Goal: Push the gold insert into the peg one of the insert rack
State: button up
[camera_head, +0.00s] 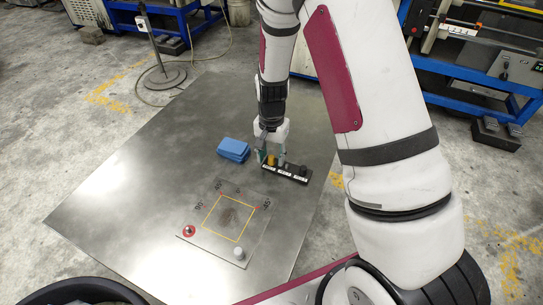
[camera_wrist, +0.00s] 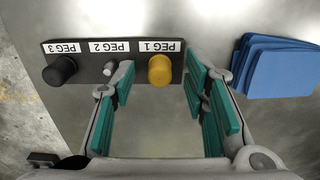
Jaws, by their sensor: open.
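The black insert rack (camera_head: 292,171) stands on the metal table; in the wrist view its front (camera_wrist: 135,57) carries labels for PEG 1, PEG 2 and PEG 3. The gold insert (camera_wrist: 159,70) sits at the PEG 1 place and also shows in the head view (camera_head: 271,160). How deep it is seated cannot be told. My gripper (camera_wrist: 161,82) is open, its green-padded fingers on either side of the gold insert, with gaps visible at both sides. In the head view my gripper (camera_head: 270,156) is low over the rack's left end.
A grey peg (camera_wrist: 110,68) stands at PEG 2, close to my left finger. A black knob-like insert (camera_wrist: 60,70) is at PEG 3. Blue blocks or pads (camera_head: 233,149) lie left of the rack. A plate (camera_head: 228,222) with a yellow square lies nearer; the metal table (camera_head: 120,200) is otherwise clear.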

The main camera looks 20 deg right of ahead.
notch_tip(320, 180, up, 12)
notch_tip(320, 180, up, 11)
jog(key=n+t+p, duration=0.1)
jog(key=n+p, duration=0.1)
send_over(272, 157)
jog(key=s, duration=0.6)
jog(key=s+r+n+t+p, duration=0.1)
jog(key=s+r+n+p, duration=0.2)
jog(key=s+r, duration=0.5)
jog(key=s+a+r+n+t+p, duration=0.1)
jog(key=s+r+n+t+p, duration=0.1)
jog(key=s+r, duration=0.7)
jog(key=s+n+p, duration=0.1)
jog(key=s+n, duration=0.1)
jog(key=s, duration=0.5)
jog(key=shift+a+r, duration=0.1)
